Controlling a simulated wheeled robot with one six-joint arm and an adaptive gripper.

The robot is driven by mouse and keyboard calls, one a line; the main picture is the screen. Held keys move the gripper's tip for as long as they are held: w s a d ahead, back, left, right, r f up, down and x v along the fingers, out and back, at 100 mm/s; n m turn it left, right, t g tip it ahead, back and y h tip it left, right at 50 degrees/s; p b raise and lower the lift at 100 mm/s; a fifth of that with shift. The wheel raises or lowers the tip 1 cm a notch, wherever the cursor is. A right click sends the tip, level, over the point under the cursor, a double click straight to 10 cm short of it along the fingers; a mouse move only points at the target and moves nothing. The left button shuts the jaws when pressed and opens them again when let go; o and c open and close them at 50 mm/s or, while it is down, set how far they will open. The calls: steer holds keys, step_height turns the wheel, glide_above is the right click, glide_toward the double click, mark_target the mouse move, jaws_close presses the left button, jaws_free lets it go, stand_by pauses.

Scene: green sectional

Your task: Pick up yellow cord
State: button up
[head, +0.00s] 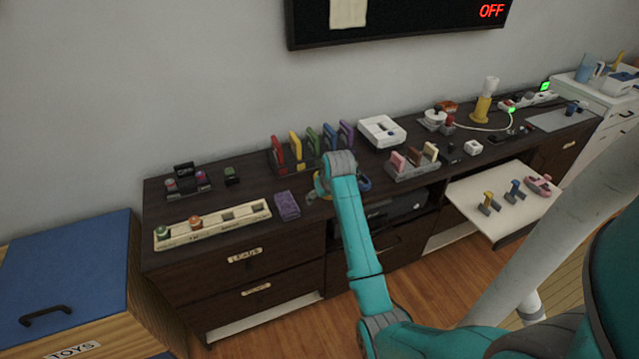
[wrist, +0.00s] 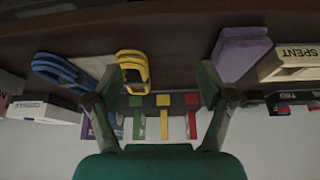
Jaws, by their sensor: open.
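The yellow cord (wrist: 133,66) is a coiled bundle on the dark cabinet top, left of centre in the wrist view. In the head view a little of the yellow cord (head: 319,187) shows just left of my arm's end, which hides the rest. My gripper (wrist: 163,84) is open and empty, with its fingers spread wide. In the head view the fingers are mostly hidden by my wrist.
A blue cord (wrist: 66,72) lies left of the yellow one in the wrist view. A purple block (wrist: 240,55) is to the right. A rack of coloured pieces (head: 311,143) stands behind. A cream tray (head: 213,221) sits at the cabinet's left front.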

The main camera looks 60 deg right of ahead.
steer(key=d+r, duration=0.5)
steer(key=shift+m+g, duration=0.3)
steer(key=shift+g, duration=0.1)
steer(key=x, duration=1)
steer(key=shift+w+d, duration=0.25)
steer(key=shift+d, duration=0.05)
steer(key=c, duration=1.3)
